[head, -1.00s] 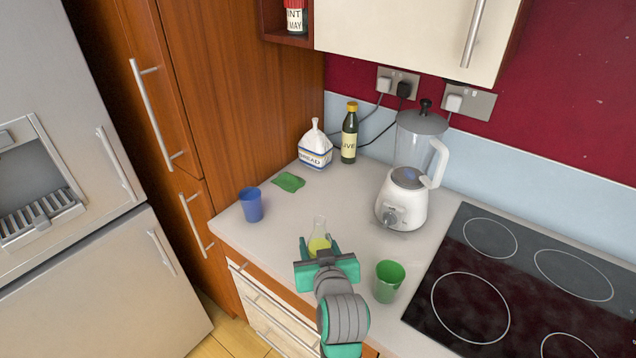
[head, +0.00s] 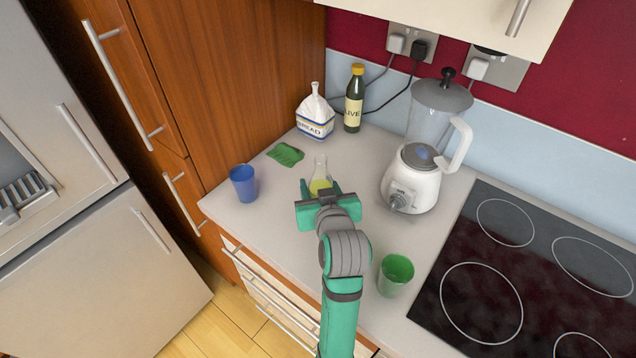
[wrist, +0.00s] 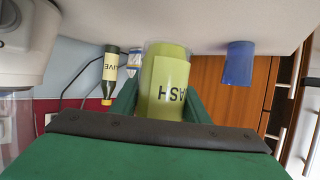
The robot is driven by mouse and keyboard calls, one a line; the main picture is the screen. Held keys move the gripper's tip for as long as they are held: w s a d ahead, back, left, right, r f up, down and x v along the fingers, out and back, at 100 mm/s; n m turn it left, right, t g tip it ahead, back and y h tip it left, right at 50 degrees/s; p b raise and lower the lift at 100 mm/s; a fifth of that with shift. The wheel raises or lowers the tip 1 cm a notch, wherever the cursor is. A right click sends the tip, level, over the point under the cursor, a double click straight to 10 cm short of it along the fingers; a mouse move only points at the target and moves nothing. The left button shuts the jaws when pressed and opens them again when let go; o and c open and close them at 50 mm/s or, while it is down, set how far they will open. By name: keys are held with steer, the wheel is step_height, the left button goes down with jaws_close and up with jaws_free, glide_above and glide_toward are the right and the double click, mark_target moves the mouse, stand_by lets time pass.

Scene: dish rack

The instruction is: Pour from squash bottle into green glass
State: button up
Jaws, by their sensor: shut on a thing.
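The squash bottle (head: 320,181) is clear with yellow-green liquid in its lower part and stands upright at the worktop. My gripper (head: 321,190) is shut on it, with a green finger on each side. In the wrist view, the bottle (wrist: 166,85) fills the space between the fingers, and the letters "ASH" show on its label. The green glass (head: 395,275) stands upright on the worktop, to the right of my arm and nearer the front edge. It is apart from the bottle and does not show in the wrist view.
A blue cup (head: 243,183) stands left of the bottle. A green cloth (head: 286,154), bread bag (head: 315,118) and olive bottle (head: 354,100) are behind. A white blender (head: 412,180) stands to the right, beyond it the black hob (head: 530,270). Worktop between bottle and glass is mostly under my arm.

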steer(key=shift+f, duration=1.85)
steer(key=shift+w+f, duration=0.15)
steer(key=shift+f, duration=0.4)
steer(key=shift+a, duration=0.1)
steer(key=shift+s+d+f, duration=0.2)
steer(key=shift+a+f, duration=0.1)
steer(key=shift+f, duration=0.45)
steer(key=shift+f, duration=0.25)
steer(key=o, duration=1.3)
